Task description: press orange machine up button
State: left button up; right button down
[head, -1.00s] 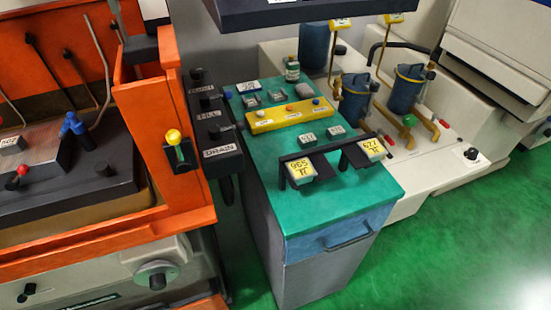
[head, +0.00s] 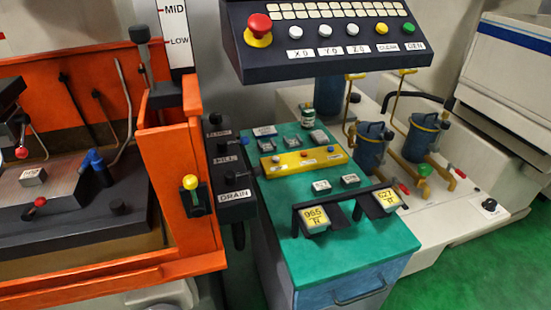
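The orange machine (head: 178,168) fills the left of the head view, with a dark work table inside its orange walls. A black lever (head: 140,36) stands beside a level plate (head: 176,40) marked MID and LOW. Dark valve handles (head: 236,180), one labelled DRAIN, sit right of the post. Neither of my grippers is in view.
A control panel (head: 300,62) with a red stop knob and coloured buttons hangs over a green-topped cabinet (head: 345,245). The cabinet carries a yellow strip (head: 303,162) and two numbered blocks. Blue canisters (head: 371,150) stand behind. Green floor is clear at right.

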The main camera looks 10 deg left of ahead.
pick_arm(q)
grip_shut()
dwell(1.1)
